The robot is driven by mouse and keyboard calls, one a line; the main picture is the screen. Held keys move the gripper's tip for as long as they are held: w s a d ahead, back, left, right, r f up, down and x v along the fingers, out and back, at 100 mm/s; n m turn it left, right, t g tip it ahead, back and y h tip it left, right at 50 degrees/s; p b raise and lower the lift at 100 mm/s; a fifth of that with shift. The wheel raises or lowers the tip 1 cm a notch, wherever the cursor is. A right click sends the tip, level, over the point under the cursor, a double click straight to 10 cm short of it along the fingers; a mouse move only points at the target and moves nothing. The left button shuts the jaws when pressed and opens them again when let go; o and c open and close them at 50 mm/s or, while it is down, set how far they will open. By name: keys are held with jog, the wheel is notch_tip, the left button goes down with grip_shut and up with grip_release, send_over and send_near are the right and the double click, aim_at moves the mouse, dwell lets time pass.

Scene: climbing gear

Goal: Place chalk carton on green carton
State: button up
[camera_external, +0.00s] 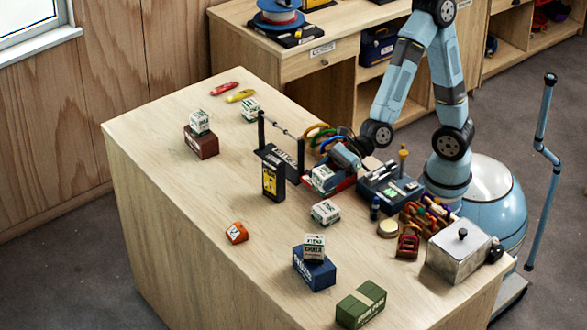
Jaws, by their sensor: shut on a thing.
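The green carton (361,305) lies at the front edge of the wooden table, with nothing on top of it. My gripper (330,172) reaches in low from the right and is shut on a small white-and-green chalk carton (322,179). I cannot tell whether that carton is clear of the table. Similar chalk cartons stand elsewhere: one (326,212) just in front of my gripper, one (314,247) on a blue carton (315,273), one (200,123) on a dark red carton (201,144), and one (250,110) on the table at the back.
A black stand with a bar (273,174) is close left of my gripper. An orange block (236,232) lies left.

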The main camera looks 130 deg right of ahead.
jog(key=shift+v, duration=0.8)
